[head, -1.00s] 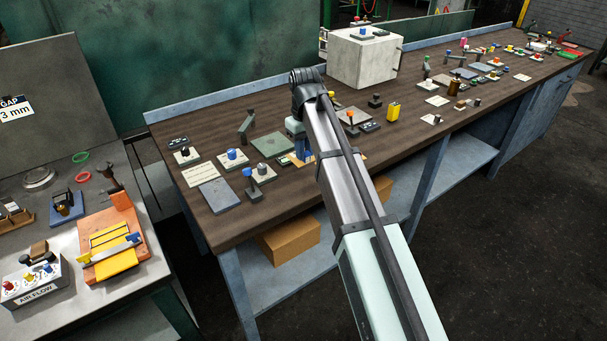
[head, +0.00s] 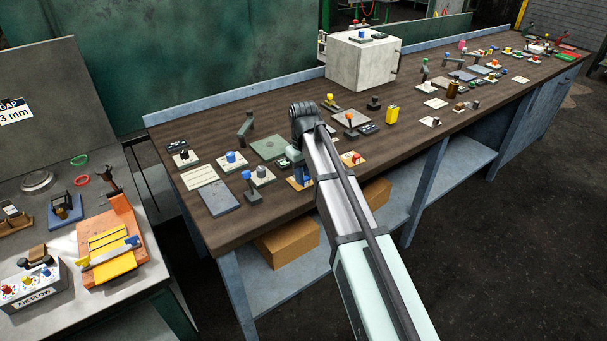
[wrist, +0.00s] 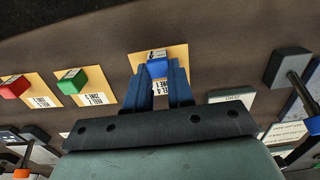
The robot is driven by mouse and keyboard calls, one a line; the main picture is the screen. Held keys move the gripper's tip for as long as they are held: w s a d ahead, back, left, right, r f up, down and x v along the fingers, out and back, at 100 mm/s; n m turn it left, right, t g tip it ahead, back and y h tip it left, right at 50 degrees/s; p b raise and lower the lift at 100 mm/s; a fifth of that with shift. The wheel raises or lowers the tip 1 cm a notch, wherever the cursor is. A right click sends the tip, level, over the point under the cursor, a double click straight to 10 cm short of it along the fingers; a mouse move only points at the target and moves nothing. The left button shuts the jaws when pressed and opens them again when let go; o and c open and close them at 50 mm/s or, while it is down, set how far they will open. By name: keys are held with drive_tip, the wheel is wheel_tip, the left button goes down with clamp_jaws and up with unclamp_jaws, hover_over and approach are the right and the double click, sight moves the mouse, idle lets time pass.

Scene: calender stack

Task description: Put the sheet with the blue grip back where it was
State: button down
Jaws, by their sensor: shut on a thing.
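The sheet with the blue grip is a yellow-orange card (wrist: 138,62) with printed text and a blue block (wrist: 158,68) on it. My gripper (wrist: 160,82) is shut on the blue grip, one blue finger on each side. In the head view the sheet (head: 299,184) shows near the bench's front edge, below my gripper (head: 297,172), partly hidden by it. I cannot tell whether the sheet touches the bench. In the wrist view, similar yellow sheets with a green grip (wrist: 71,82) and a red grip (wrist: 14,87) lie to the left.
A grey block with a blue-knobbed lever (head: 247,176) stands left of my gripper. A dark flat plate (head: 220,197) and a green plate (head: 268,147) lie nearby. A large pale block (head: 360,62) stands at the back. Many small parts crowd the bench's right.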

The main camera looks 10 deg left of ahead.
drive_tip(key=shift+f, duration=0.15)
drive_tip(key=c, duration=1)
unclamp_jaws()
wheel_tip(320, 180, up, 12)
drive_tip(key=shift+r, duration=0.2)
